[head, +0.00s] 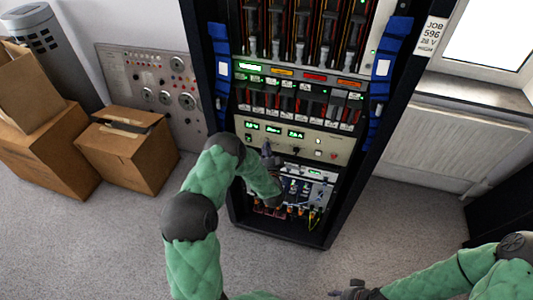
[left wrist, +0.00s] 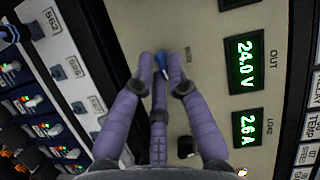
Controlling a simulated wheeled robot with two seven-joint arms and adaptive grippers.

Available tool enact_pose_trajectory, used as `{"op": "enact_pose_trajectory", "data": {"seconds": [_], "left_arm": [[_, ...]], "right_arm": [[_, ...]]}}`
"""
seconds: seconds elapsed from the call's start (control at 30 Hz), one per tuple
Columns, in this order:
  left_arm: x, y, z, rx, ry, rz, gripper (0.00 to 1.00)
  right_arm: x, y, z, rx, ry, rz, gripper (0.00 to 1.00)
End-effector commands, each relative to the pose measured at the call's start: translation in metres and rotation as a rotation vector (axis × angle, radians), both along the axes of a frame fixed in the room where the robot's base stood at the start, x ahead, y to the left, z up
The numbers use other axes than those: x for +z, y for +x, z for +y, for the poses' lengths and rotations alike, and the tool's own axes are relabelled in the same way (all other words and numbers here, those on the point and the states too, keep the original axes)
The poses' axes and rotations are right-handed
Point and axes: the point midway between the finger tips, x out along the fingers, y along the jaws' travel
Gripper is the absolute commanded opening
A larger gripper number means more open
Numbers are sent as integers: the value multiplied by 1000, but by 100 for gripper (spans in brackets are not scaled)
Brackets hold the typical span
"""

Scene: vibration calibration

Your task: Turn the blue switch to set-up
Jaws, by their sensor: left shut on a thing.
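The blue switch (left wrist: 161,62) sits on a beige panel and shows between my fingertips in the left wrist view. My left gripper (left wrist: 160,72) has purple fingers closed around it. In the head view my left gripper (head: 268,155) is at the beige panel (head: 330,147) in the rack. The switch is hidden there by the gripper and arm. The fingers cover most of the switch, so its pointing direction cannot be told. My right gripper (head: 352,290) is at the bottom edge, away from the rack, and its fingers are too unclear to judge.
Green displays (left wrist: 244,62) read 24.0 V and 2.6 A beside the switch. A black knob (left wrist: 186,147) is on the same panel. A module with cables (head: 300,190) lies below. Cardboard boxes (head: 125,150) stand left; a radiator (head: 440,150) is right. Floor in front is open.

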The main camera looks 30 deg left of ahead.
Motion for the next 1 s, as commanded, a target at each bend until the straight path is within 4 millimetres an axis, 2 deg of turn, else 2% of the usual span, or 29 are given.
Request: {"op": "enact_pose_trajectory", "data": {"seconds": [0.33,0.9,0.93,1.0], "left_arm": [[-3,0,-1,-5,139,35,0],[-2,0,-1,-6,165,41,0],[-2,0,-1,-6,165,41,24],[-2,0,-1,-5,165,41,40]], "right_arm": [[-12,0,0,0,0,0,40],[-13,0,0,0,0,0,40],[-13,0,0,0,0,0,40],[-13,0,0,0,0,0,40]]}}
